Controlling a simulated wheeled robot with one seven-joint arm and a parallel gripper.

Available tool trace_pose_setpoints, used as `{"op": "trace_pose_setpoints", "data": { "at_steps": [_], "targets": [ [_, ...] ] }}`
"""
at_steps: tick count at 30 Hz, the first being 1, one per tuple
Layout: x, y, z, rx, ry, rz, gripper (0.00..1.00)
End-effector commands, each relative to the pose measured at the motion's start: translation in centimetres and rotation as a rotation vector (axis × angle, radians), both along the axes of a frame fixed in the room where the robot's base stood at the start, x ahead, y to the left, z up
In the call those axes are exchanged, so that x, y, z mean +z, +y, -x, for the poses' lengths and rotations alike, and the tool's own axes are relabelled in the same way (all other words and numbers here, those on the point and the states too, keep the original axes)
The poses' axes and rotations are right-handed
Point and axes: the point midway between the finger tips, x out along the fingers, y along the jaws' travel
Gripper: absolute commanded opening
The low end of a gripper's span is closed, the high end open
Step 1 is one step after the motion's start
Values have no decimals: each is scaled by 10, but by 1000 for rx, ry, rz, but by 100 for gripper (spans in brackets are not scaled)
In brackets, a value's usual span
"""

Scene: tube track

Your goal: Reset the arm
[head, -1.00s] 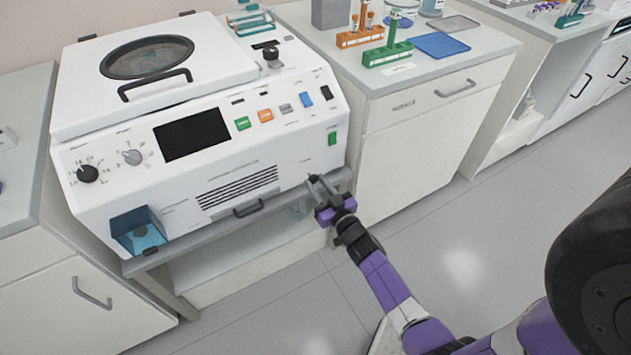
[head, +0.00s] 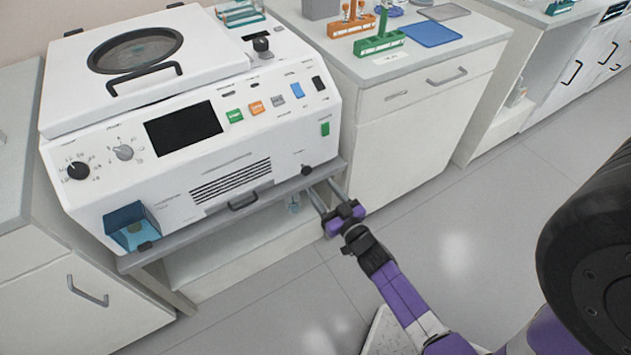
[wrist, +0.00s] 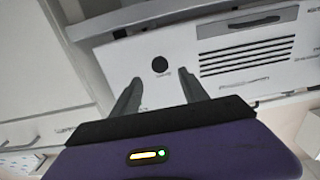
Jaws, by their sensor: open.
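My gripper (head: 325,198) is open and empty, in front of the lower right corner of the white centrifuge (head: 190,135). Its two grey fingers point toward the machine's front. In the wrist view my gripper (wrist: 157,90) shows both fingers spread apart with nothing between them. A black round knob (wrist: 160,65) on the white front panel appears just beyond the fingers. The same knob (head: 307,170) shows in the head view, just above the fingertips. The purple arm extends from the lower right.
A counter (head: 400,62) to the right holds a green rack (head: 380,44), an orange rack (head: 352,26) and a blue tray (head: 430,34). A shelf edge (head: 225,215) runs under the machine.

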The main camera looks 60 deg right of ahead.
Motion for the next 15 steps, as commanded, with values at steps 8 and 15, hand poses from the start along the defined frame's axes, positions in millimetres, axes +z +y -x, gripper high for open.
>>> {"op": "trace_pose_setpoints", "data": {
  "at_steps": [8,15],
  "targets": [
    [1,9,13,1,-2,0,52],
    [1,8,13,1,-1,0,52]
  ]
}}
